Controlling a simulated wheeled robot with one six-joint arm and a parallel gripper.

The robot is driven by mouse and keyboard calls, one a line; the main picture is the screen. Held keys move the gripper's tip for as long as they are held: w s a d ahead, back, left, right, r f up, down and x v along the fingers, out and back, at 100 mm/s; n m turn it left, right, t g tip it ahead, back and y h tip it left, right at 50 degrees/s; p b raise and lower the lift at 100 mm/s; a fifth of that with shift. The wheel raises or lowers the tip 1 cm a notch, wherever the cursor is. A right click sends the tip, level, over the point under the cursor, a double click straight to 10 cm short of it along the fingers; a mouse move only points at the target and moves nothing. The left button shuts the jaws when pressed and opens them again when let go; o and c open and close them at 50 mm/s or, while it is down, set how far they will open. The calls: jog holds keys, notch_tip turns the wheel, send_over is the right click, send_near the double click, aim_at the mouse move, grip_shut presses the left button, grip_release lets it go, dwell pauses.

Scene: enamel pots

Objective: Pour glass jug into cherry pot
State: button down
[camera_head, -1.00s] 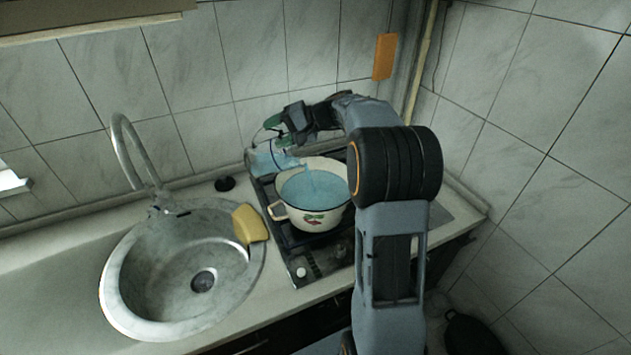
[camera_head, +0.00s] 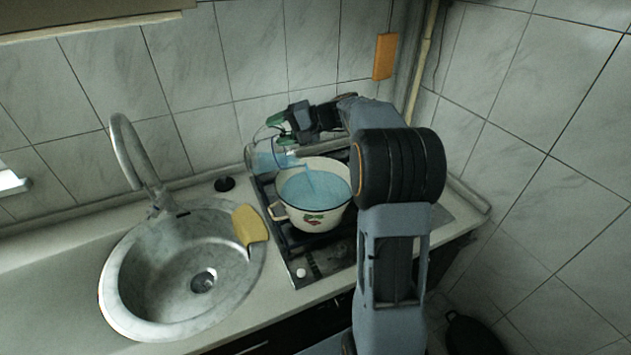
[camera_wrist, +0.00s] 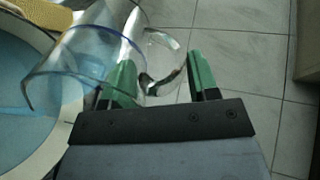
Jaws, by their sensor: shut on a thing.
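The clear glass jug (camera_head: 264,157) is tipped on its side at the left rim of the pot, with blue liquid inside it. A stream of blue liquid runs from its mouth into the pot. The white enamel pot (camera_head: 318,209), with a cherry picture on its front, holds a pool of blue liquid. My gripper (camera_head: 277,129) is shut on the jug's handle, above and behind the pot. In the wrist view the glass handle (camera_wrist: 165,62) lies between the green fingers, and part of the pot (camera_wrist: 42,150) shows at the left.
The pot stands on a dark hob (camera_head: 322,254) at the counter's right end. A yellow sponge (camera_head: 250,226) rests on the rim of the round sink (camera_head: 130,312). The curved tap (camera_head: 127,150) rises behind the sink. Tiled walls close off the back and right.

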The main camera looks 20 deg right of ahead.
jog(key=shift+s+d+r+y+b, duration=0.2)
jog(key=shift+d+y+b, duration=0.1)
jog(key=shift+d+b, duration=0.05)
dwell(0.6)
